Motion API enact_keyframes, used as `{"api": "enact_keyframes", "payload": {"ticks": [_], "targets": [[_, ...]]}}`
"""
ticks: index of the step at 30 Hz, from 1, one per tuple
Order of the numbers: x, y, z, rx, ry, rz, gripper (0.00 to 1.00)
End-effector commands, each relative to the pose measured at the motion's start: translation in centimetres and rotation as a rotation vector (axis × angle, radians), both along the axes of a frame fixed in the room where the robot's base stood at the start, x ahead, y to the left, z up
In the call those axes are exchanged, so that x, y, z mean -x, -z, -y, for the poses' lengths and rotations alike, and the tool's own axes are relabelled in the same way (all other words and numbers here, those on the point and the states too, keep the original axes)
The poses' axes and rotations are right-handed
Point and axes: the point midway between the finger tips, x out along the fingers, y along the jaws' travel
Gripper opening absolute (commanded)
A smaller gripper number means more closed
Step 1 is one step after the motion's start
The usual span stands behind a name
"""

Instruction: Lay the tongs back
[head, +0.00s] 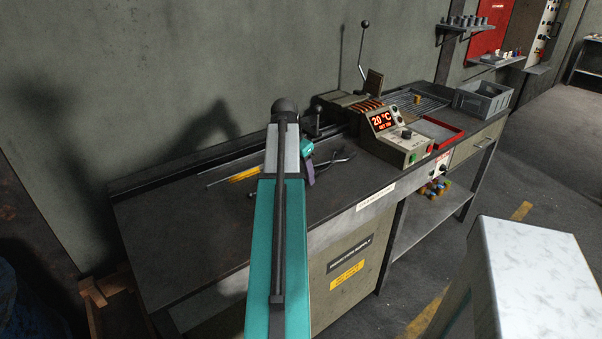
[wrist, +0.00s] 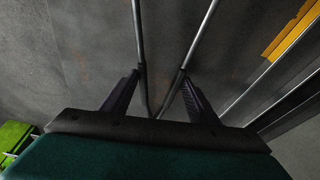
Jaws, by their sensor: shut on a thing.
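The tongs show in the wrist view as two thin grey metal bars (wrist: 138,40) that run away from me and come together between my fingers. My gripper (wrist: 160,82) has its dark fingers on the outside of these bars and is shut on them. In the head view my gripper (head: 309,172) is low over the workbench (head: 190,235), partly hidden behind my arm. The dark tongs (head: 335,160) show just right of it, close to the bench top. I cannot tell whether they touch the bench.
A yellow-handled tool (head: 243,174) and thin rods lie left of my arm; the yellow part also shows in the wrist view (wrist: 293,30). A control box (head: 393,135) reading 20 °C, a red tray (head: 437,131) and a grey bin (head: 484,100) stand to the right. The left bench top is clear.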

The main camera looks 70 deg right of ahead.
Motion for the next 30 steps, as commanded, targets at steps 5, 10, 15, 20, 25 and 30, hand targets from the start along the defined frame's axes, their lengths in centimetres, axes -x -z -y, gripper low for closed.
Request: {"api": "enact_keyframes", "payload": {"ticks": [5, 10, 15, 20, 25, 30], "targets": [[0.0, -0.1, 0.0, 0.001, 0.000, 0.000, 0.64], [0.0, 0.0, 0.0, 0.001, 0.000, 0.000, 0.69], [0.0, 0.0, 0.0, 0.000, 0.000, 0.000, 0.86], [0.0, 0.1, 0.0, -0.002, 0.000, 0.000, 0.86], [0.0, -0.1, 0.0, -0.001, 0.000, 0.000, 0.86], [-0.1, -1.0, -0.2, 0.000, 0.000, 0.000, 0.86]]}}
